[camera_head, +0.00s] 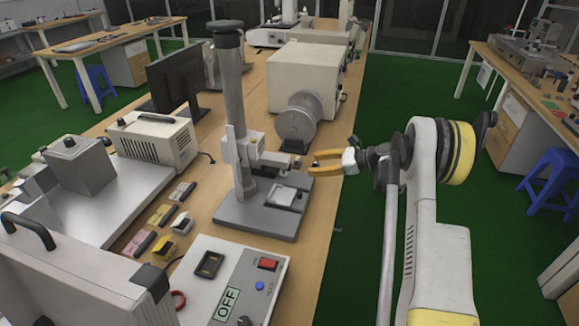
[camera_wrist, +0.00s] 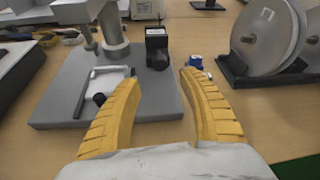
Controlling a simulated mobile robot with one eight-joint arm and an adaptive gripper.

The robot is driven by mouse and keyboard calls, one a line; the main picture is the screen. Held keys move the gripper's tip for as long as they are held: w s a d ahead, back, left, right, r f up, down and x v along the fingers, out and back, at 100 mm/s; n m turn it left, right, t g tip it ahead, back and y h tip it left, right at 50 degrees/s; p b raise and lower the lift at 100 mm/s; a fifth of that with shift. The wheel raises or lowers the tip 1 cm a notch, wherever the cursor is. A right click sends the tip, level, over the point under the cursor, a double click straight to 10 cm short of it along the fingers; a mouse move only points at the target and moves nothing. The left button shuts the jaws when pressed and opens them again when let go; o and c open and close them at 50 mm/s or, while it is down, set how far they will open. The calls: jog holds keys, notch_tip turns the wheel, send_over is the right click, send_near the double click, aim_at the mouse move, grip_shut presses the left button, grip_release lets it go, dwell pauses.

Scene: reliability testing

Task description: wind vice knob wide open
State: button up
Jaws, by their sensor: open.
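The vice (camera_head: 287,196) is a small silver-grey block on the grey base plate of a column stand. It also shows in the wrist view (camera_wrist: 112,78), left of my fingers. A small black knob (camera_wrist: 99,99) sticks out at its near side, just left of my left finger; in the head view I cannot make it out clearly. My gripper (camera_head: 312,163) has yellow fingers spread apart, with nothing between them. It is at the right side of the stand, above the plate's edge. In the wrist view, my gripper (camera_wrist: 160,78) shows the plate and table between its fingers.
The stand's column (camera_head: 228,75) rises left of my gripper. A grey disc wheel (camera_head: 298,120) stands just behind it, with a large beige box (camera_head: 305,75) beyond. A control box (camera_head: 235,280) lies in front of the stand.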

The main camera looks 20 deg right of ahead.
aim_at(291, 166)
jog(key=b+x, duration=0.3)
jog(key=x, duration=0.7)
jog(key=shift+s+b, duration=0.1)
jog(key=shift+b, duration=0.2)
jog(key=shift+w+a+f, duration=0.15)
jog(key=shift+w+a, duration=0.1)
jog(key=shift+w, duration=0.1)
jog(key=shift+c, duration=0.3)
grip_shut()
